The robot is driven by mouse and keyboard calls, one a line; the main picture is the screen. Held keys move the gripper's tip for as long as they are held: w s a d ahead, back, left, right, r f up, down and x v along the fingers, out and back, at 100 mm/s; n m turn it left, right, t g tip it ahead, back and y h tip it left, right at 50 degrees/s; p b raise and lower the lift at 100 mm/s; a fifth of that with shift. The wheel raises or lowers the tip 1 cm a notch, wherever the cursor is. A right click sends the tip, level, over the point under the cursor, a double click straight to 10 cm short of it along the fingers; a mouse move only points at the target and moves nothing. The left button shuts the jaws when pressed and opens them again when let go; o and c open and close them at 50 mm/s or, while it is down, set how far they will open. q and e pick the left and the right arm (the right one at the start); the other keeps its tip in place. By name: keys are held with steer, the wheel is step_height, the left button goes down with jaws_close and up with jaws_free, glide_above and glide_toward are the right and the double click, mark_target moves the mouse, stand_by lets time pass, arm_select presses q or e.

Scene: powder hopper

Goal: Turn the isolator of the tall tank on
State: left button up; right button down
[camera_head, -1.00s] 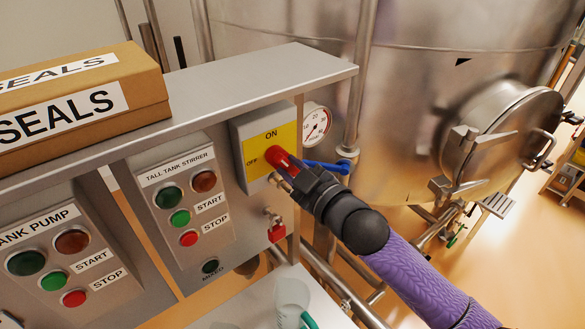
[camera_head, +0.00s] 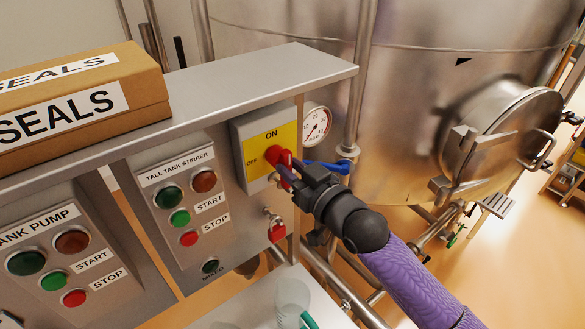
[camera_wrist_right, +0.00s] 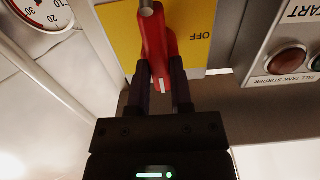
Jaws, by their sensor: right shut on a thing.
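The isolator is a grey box with a yellow plate (camera_head: 258,145) marked ON at the top and OFF at the left. Its red handle (camera_head: 284,157) stands out from the plate. In the right wrist view the red handle (camera_wrist_right: 157,45) runs up and down the picture, beside the upside-down OFF. My right gripper (camera_head: 292,177) is shut on the handle; its dark fingers (camera_wrist_right: 160,88) lie on either side of it. The fingers hide part of the handle, and I cannot tell its exact angle. My left gripper is out of view.
The panel (camera_head: 226,212) carries the tall-tank stirrer lamps and buttons left of the isolator. A red tag (camera_head: 277,231) hangs below it. A blue lever (camera_head: 327,166) and a gauge (camera_head: 316,124) are close on the right. A seals box (camera_head: 75,108) lies on the ledge.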

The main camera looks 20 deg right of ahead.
stand_by(0.4)
steer(key=c, duration=0.5)
jaws_free()
steer(key=b+v, duration=0.2)
steer(key=v, duration=0.8)
steer(key=shift+b, duration=0.4)
